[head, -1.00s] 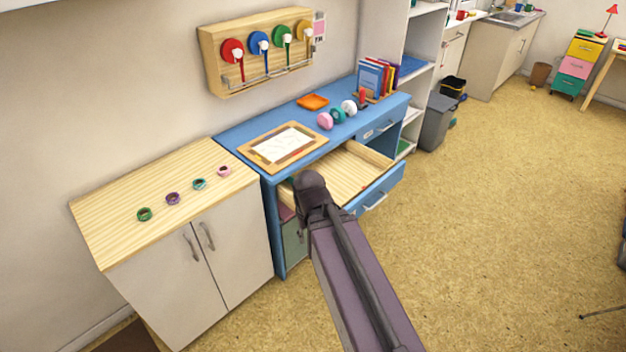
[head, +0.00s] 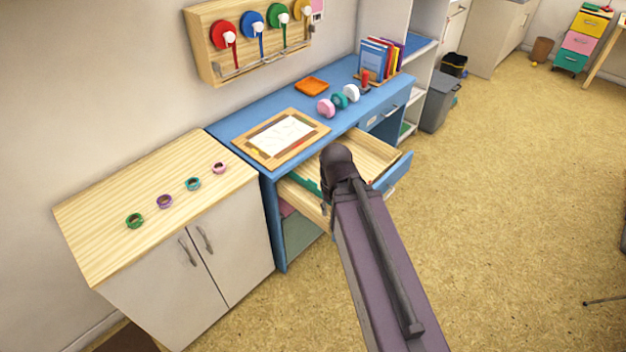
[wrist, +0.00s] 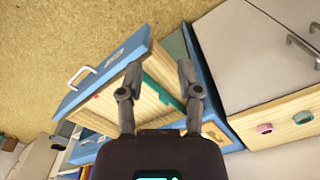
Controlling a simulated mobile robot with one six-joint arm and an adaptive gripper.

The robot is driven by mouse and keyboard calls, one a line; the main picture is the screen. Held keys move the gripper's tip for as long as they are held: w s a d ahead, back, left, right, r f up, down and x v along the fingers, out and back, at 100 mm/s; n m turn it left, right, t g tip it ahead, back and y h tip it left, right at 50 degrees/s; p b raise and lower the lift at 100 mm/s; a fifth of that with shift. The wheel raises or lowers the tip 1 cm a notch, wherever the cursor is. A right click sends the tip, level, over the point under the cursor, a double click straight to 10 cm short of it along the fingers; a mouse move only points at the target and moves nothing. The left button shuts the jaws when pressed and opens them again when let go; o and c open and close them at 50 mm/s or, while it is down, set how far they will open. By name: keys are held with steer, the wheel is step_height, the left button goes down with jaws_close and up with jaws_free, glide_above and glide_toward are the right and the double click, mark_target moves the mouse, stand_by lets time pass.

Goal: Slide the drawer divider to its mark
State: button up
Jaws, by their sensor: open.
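The drawer (head: 375,153) of the blue desk stands pulled open, with a light wooden inside. A green divider (head: 309,185) shows in its left part, partly hidden by my arm. In the wrist view the divider (wrist: 157,90) is a thin green strip across the wooden drawer (wrist: 110,102). My gripper (wrist: 158,68) is open, its two fingers apart, with the divider showing between them in the picture. I see no contact, and cannot tell the height between them. A small red spot (head: 370,182) shows near the drawer front; I cannot tell if it is the mark.
The blue desktop (head: 240,122) holds a framed paper (head: 283,137), stamps, an orange tray (head: 312,86) and books. A cabinet (head: 110,215) with several coloured rings stands left.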

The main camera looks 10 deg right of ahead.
steer(key=shift+w, duration=0.1)
steer(key=n+b, duration=0.5)
steer(key=n, duration=0.2)
glide_above(312, 181)
step_height(312, 181, down, 5)
steer(key=shift+f, duration=0.2)
step_height(312, 181, down, 13)
steer(key=b, duration=1.3)
steer(key=shift+d+f+b, duration=0.1)
steer(key=shift+f+b, duration=0.1)
steer(key=shift+b, duration=0.15)
jaws_close()
